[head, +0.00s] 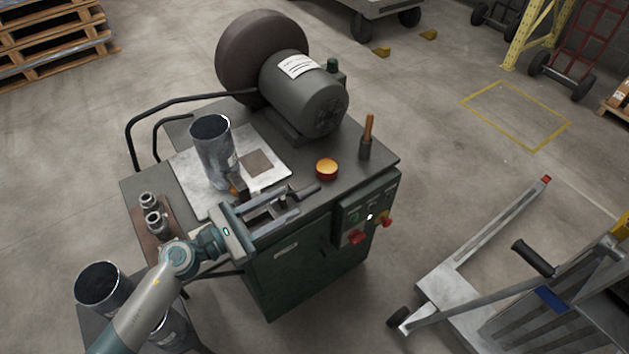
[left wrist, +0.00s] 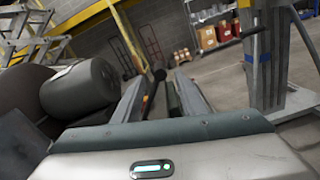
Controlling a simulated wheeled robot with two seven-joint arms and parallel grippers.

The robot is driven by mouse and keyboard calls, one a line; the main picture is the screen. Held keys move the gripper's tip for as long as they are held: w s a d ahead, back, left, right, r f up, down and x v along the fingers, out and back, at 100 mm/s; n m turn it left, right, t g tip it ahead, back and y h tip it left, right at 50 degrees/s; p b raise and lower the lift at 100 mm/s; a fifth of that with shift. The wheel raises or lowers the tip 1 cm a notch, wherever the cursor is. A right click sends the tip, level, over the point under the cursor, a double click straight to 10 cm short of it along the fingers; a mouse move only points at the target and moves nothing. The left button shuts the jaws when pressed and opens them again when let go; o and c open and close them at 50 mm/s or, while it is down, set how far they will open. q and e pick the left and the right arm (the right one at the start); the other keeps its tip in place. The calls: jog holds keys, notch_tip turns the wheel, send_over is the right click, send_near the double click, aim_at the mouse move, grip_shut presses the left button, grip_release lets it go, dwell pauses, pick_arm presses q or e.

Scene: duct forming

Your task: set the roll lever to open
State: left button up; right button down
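A dark lever handle (head: 306,190) sticks out at the front edge of the green machine (head: 300,255); I take it for the roll lever, but its setting is not clear. My left gripper (head: 293,206) is open at that front edge, fingers pointing right, with the handle close by its upper fingertip. In the left wrist view the left gripper (left wrist: 165,90) has its two fingers apart, and a dark bar (left wrist: 172,98) shows between them. I cannot tell whether a finger touches the handle. The right gripper is in neither view.
On the machine top are a metal duct (head: 212,150) on a plate, a motor (head: 305,95), a yellow-topped red button (head: 327,168) and a wooden-handled tool (head: 367,137). A control panel (head: 362,215) is on the front. A pallet lifter (head: 470,270) stands right, with free floor between.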

aim_at(305, 192)
pick_arm(q)
jog(key=p+x, duration=0.2)
jog(key=x, duration=0.6)
jog(key=shift+w+d+r+p, duration=0.1)
jog(key=shift+p, duration=0.2)
jog(key=shift+w+d, duration=0.3)
jog(key=shift+d, duration=0.05)
jog(key=shift+c, duration=0.3)
grip_shut()
